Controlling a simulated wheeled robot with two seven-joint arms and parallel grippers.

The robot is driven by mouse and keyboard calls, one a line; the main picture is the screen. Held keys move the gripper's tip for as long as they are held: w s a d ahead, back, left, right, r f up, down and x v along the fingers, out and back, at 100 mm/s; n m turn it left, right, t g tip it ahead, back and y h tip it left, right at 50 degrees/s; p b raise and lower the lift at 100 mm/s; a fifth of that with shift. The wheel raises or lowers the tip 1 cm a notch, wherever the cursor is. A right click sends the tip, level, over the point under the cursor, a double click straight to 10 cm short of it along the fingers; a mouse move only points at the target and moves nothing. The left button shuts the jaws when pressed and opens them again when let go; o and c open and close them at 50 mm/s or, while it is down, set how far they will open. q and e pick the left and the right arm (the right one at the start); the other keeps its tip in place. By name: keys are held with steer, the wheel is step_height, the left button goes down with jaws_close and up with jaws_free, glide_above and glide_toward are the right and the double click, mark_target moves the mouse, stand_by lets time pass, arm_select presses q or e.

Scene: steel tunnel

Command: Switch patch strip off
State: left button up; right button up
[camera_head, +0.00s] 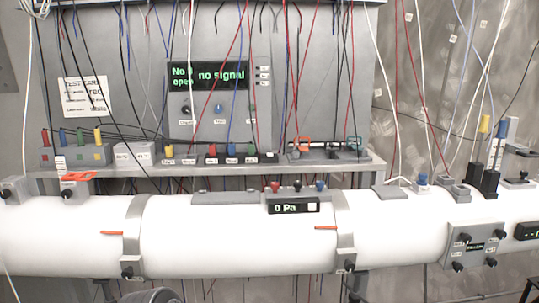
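A low strip (190,161) with labelled yellow, red, blue and dark sockets or switches lies on the grey shelf, below the panel. I cannot tell for sure that it is the patch strip. Another grey block (75,157) with red, blue, green and yellow plugs stands at the shelf's left end. A grey unit with an orange part (303,144) sits to the right of the low strip. The switch positions are too small to read. Neither of my grippers is in view.
A grey panel has a display (208,76) with green text including "no signal". Many cables hang down in front of it. A white pipe (230,235) runs across the front below the shelf (365,166), carrying a "0 Pa" gauge (292,206).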

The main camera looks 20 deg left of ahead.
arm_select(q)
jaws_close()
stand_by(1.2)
